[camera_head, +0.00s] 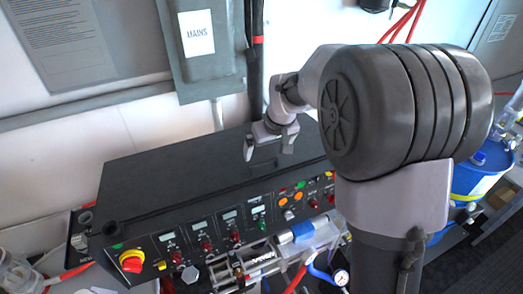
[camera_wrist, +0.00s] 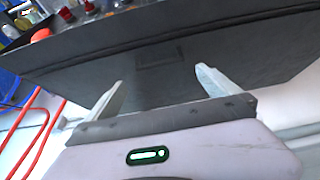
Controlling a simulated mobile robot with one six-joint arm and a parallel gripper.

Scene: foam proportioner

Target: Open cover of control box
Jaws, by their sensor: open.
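The control box is a long black console with a front panel (camera_head: 215,240) of buttons, lamps and small displays. Its dark flat cover (camera_head: 165,180) lies over the top and looks shut. In the wrist view the cover (camera_wrist: 235,55) fills the upper middle, with a shallow rectangular mark or recess (camera_wrist: 160,58) on it. My gripper (camera_head: 268,150) is above the rear right part of the cover, pointing down. In the wrist view my gripper (camera_wrist: 160,80) has its two fingers apart with nothing between them. I cannot tell whether the fingertips touch the cover.
A grey box labelled MAINS (camera_head: 205,50) hangs on the wall behind the console. A red and yellow emergency stop (camera_head: 131,261) sits at the panel's left end. Pipes and a gauge (camera_head: 341,277) are below the front. A blue drum (camera_head: 478,178) stands at right.

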